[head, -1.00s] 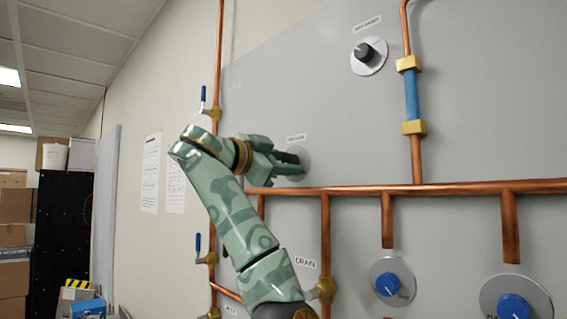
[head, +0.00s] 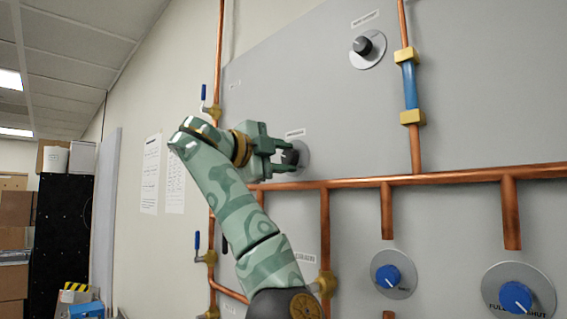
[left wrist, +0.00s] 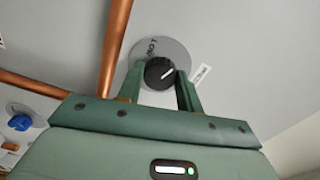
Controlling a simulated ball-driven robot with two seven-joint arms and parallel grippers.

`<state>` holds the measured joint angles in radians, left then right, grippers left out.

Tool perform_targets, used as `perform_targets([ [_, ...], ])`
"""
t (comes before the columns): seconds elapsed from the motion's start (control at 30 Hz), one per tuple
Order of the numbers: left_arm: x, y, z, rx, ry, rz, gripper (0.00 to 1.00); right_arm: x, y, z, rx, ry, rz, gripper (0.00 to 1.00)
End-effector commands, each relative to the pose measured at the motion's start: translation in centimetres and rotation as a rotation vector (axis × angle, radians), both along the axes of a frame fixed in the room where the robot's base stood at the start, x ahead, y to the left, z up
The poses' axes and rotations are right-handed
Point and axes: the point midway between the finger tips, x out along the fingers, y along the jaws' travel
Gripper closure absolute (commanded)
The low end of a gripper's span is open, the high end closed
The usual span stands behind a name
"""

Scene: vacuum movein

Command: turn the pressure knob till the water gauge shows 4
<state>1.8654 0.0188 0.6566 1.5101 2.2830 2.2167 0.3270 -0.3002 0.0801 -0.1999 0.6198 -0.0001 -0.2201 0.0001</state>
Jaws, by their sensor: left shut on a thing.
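A black knob with a white pointer line sits on a round grey dial plate on the wall panel; in the left wrist view the knob (left wrist: 160,73) shows between the fingers. In the head view its dial plate (head: 302,154) is partly hidden by my left gripper (head: 291,158). A small label (head: 295,133) above it is too blurred to read. My left gripper (left wrist: 162,84) is shut on this knob, one finger on each side. No water gauge shows in either view. My right gripper is out of view.
Copper pipes (head: 420,179) run below and to the right of the knob. Another black knob (head: 363,46) sits higher up. Blue knobs (head: 387,278) sit lower right. Blue-handled valves (head: 204,93) line the left pipe. Boxes (head: 14,208) are stacked far left.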

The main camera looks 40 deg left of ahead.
Motion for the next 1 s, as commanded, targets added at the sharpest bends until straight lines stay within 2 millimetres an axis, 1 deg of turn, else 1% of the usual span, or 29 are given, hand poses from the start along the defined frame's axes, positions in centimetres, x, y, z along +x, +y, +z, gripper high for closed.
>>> perform_targets([
  [0.03,0.2,-0.1,-0.4,0.038,0.001,-0.005,0.87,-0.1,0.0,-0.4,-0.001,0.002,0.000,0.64],
  [1.0,0.3,0.0,-0.6,0.955,-0.074,-0.006,0.87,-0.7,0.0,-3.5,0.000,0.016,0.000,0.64],
])
